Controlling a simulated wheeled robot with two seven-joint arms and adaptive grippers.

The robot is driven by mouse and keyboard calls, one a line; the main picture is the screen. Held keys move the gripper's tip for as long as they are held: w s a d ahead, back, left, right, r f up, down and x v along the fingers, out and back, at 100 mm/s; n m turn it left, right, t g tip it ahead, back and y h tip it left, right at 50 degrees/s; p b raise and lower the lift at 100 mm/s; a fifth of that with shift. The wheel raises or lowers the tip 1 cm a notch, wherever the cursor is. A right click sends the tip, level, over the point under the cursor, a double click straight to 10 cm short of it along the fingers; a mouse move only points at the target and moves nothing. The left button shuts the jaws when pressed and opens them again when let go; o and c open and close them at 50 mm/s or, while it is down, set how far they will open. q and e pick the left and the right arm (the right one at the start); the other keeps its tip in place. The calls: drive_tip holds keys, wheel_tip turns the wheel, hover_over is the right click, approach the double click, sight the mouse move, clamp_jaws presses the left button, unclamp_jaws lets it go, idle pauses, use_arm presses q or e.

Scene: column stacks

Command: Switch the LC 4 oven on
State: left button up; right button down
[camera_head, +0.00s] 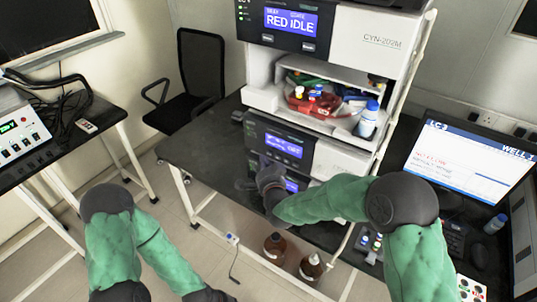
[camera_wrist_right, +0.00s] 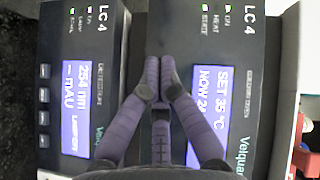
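The LC 4 oven (camera_wrist_right: 255,60) fills the right of the wrist view. Its blue display reads SET 35 °C and a NOW value in the twenties, partly covered. In the head view the oven (camera_head: 330,155) is the upper of two dark-fronted modules. My right gripper (camera_wrist_right: 159,68) has its fingertips together, empty, over the oven's display-side edge, covering any buttons there. In the head view, my right gripper (camera_head: 268,172) is at the module fronts. My left gripper is out of view.
Another LC 4 module (camera_wrist_right: 80,65), reading 254 nm and LAMP ON, lies below the oven, with several buttons (camera_wrist_right: 44,97). Above stand an open bay with a red tray (camera_head: 310,104) and bottle (camera_head: 368,118). Brown bottles (camera_head: 275,246) stand below. A monitor (camera_head: 468,160) is right.

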drive_tip(key=shift+w, duration=0.1)
drive_tip(key=shift+w+d+b, duration=0.25)
drive_tip(key=shift+b, duration=0.1)
drive_tip(key=shift+w+d+b, duration=0.2)
drive_tip(key=shift+w+b, duration=0.1)
drive_tip(key=shift+w, duration=0.05)
idle(0.7)
drive_tip(key=shift+s, duration=0.1)
drive_tip(key=shift+s+a, duration=0.45)
drive_tip(key=shift+s, duration=0.15)
drive_tip(key=s+a, duration=0.1)
drive_tip(key=s, duration=0.1)
drive_tip(key=s+a, duration=0.2)
idle(0.7)
idle(0.6)
